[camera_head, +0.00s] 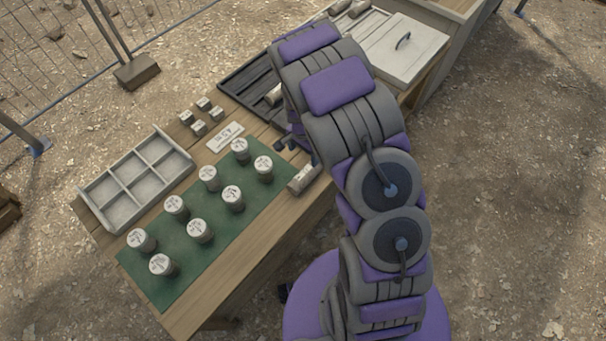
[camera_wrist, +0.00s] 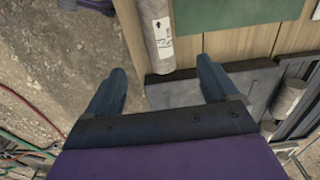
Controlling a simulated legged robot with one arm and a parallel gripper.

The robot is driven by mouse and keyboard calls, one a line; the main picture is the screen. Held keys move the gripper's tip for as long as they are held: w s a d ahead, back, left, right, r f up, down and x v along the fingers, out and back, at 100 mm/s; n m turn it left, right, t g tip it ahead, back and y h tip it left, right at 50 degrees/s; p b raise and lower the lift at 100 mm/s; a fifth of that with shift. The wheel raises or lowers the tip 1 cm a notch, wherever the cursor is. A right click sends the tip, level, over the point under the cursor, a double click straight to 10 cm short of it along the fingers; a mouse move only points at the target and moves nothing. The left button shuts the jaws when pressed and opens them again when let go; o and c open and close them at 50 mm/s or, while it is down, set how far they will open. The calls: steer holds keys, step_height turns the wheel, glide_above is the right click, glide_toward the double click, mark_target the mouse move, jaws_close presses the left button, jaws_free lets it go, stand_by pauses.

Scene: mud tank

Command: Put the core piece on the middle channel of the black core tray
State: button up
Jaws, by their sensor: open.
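The core piece (camera_head: 304,180) is a grey stone cylinder with a white label. It lies on its side at the near edge of the wooden table. In the wrist view the core piece (camera_wrist: 157,35) shows its label and an arrow mark. My gripper (camera_wrist: 160,66) is open and empty, with the core's near end in line with the gap between its fingers. The black core tray (camera_head: 234,84) lies on the table beyond my arm, which hides part of it. In the wrist view the tray (camera_wrist: 262,84) shows at lower right. Another core (camera_wrist: 288,98) lies in it.
A green mat (camera_head: 205,232) holds several labelled jars. A grey compartment tray (camera_head: 118,195), several small blocks and a white card (camera_head: 225,137) lie nearby. A white lidded box (camera_head: 400,50) stands at the back right. Bare ground lies beyond the table's near edge.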

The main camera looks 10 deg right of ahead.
mark_target(305, 173)
step_height(305, 173, down, 10)
steer(key=shift+w+r+b, duration=0.1)
steer(key=shift+r+b, duration=0.15)
steer(key=shift+b, duration=0.3)
steer(key=shift+d+f+b, duration=0.15)
steer(key=shift+f+b, duration=0.15)
steer(key=shift+f, duration=1.2)
steer(key=shift+d+f+b, duration=0.15)
steer(key=shift+f+b, duration=0.1)
steer(key=shift+f, duration=1.2)
steer(key=shift+r, duration=0.1)
jaws_close()
